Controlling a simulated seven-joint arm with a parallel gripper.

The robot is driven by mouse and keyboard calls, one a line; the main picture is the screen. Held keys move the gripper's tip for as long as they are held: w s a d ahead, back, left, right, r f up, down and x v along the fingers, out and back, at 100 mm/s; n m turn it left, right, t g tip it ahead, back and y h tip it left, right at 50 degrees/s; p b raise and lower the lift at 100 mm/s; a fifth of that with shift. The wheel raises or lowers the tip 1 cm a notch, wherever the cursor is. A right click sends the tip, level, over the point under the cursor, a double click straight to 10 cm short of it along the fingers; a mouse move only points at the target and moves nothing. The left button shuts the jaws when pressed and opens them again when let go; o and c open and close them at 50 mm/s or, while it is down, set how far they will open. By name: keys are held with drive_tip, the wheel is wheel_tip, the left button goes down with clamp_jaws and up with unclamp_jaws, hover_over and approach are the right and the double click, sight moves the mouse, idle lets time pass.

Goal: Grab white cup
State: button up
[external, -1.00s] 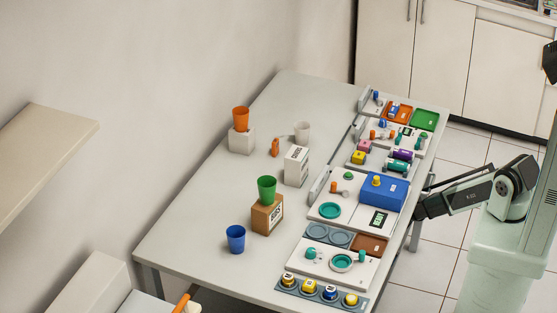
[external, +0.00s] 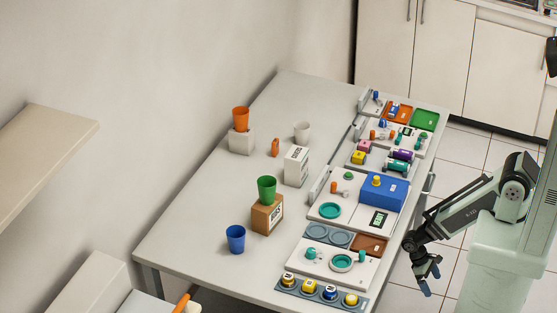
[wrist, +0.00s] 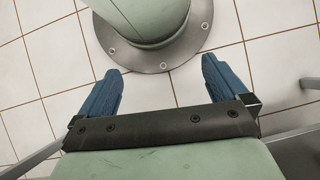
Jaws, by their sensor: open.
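The white cup (external: 302,131) stands upright on the table (external: 215,200) toward its far side, behind the white carton (external: 296,166). My gripper (external: 431,284) is off the table's right side, low beside my base and far from the cup. In the wrist view my gripper (wrist: 156,88) shows its two blue fingers spread wide with nothing between them. The cup is not in the wrist view, which shows the tiled floor.
An orange cup (external: 241,118) stands on a white block. A green cup (external: 267,188) stands on a brown box (external: 267,214). A blue cup (external: 236,239) is on the near table. Trays and a blue box (external: 383,192) line the right edge. The table's left middle is clear.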

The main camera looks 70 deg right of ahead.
drive_tip(key=shift+s+d+r+n+h, duration=0.2)
drive_tip(key=shift+s+r+n+h, duration=0.15)
drive_tip(key=shift+s+n, duration=0.2)
drive_tip(key=shift+c, duration=0.9)
